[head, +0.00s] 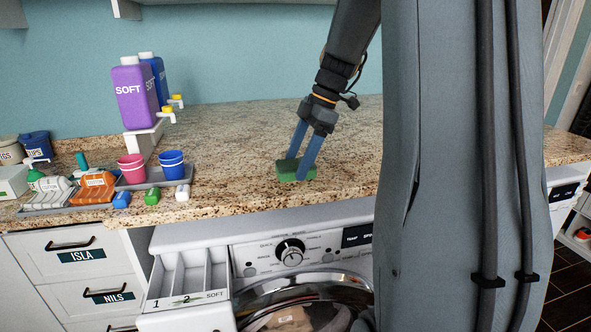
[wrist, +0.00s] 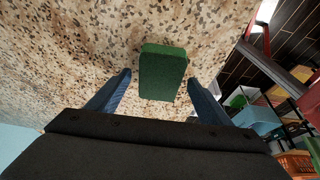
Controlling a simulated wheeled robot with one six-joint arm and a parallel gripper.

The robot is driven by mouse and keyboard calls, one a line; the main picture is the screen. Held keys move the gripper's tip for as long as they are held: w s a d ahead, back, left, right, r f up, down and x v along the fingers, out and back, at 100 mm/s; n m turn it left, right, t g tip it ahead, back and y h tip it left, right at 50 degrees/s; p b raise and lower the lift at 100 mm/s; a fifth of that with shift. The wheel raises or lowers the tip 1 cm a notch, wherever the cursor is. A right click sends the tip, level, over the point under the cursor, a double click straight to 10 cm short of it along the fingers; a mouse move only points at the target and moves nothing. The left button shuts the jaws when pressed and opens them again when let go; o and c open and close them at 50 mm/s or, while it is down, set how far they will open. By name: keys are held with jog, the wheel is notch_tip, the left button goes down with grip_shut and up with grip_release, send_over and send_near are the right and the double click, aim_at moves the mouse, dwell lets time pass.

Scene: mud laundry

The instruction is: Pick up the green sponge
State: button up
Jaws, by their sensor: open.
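The green sponge (head: 297,173) lies on the speckled granite counter, near its front edge, above the washing machine. In the wrist view the sponge (wrist: 163,72) is a green block beyond and between my two blue fingertips. My gripper (head: 301,162) points down at the sponge, with its fingers apart. In the wrist view my gripper (wrist: 161,82) is open, with one finger on each side of the sponge's line and gaps showing. I cannot tell whether a finger touches it. The fingers hide part of the sponge in the head view.
An open detergent drawer (head: 187,278) juts out below the counter. The counter around the sponge is clear.

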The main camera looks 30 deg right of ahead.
jog(key=shift+f, duration=0.25)
dwell(0.3)
jog(key=c, duration=1.1)
